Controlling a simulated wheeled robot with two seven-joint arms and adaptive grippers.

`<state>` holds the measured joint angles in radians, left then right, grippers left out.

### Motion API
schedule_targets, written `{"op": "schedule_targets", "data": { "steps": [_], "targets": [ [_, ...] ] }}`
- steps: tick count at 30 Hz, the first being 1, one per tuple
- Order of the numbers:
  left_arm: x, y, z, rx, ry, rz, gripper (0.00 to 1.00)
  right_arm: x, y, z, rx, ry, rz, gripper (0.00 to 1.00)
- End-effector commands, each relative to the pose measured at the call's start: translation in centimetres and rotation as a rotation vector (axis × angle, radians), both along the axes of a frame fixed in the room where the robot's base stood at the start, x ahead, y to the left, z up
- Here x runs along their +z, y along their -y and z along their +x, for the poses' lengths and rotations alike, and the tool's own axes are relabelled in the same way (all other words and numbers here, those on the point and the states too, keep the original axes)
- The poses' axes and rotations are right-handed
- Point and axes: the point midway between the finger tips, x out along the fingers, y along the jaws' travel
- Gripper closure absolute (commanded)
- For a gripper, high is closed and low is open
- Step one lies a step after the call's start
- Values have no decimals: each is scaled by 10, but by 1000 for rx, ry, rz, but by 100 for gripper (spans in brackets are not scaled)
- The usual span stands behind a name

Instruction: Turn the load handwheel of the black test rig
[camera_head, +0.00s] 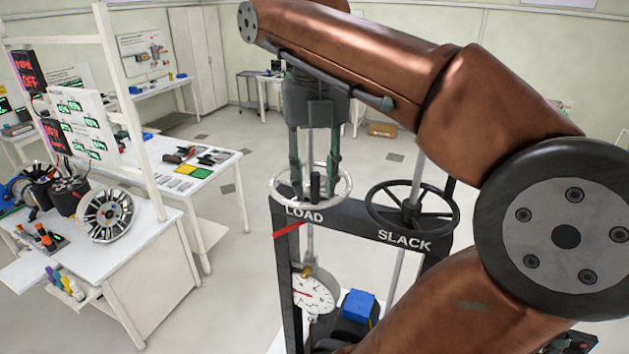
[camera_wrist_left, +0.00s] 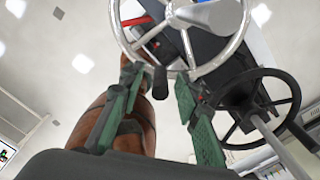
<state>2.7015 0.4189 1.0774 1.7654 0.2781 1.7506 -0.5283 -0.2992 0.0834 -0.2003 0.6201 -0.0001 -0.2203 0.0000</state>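The black test rig (camera_head: 352,214) stands at the centre of the head view. Its silver load handwheel (camera_head: 349,188) is on top at the left, above the LOAD label, and also shows in the left wrist view (camera_wrist_left: 215,15). A black upright knob (camera_head: 315,187) sits on this wheel. My left gripper (camera_head: 315,180) points down over the wheel with its green fingers apart, one on each side of the knob. In the left wrist view the knob (camera_wrist_left: 160,82) lies between the open fingers (camera_wrist_left: 158,85); a gap shows beside it. My right gripper is not in view.
A black slack handwheel (camera_head: 411,207) stands close right of the load wheel. A red pointer (camera_head: 288,229) and a dial gauge (camera_head: 313,292) are below. My copper arm covers the right side. White benches (camera_head: 150,250) with equipment stand left, with open floor between.

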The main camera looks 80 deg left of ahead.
Motion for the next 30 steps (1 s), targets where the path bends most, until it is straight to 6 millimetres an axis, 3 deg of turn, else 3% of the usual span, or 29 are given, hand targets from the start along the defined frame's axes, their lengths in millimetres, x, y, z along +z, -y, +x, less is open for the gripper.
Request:
{"op": "schedule_targets", "data": {
  "steps": [7, 15, 21, 30],
  "targets": [
    [7, 0, 0, 0, 0, -1, 70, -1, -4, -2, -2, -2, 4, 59],
    [50, -1, 0, 0, -2, 1, 70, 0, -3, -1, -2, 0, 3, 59],
    [71, 0, 0, 0, -1, 1, 70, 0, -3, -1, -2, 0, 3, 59],
    [75, 0, 0, 0, 0, 0, 70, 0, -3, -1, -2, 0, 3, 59]
  ]
}}
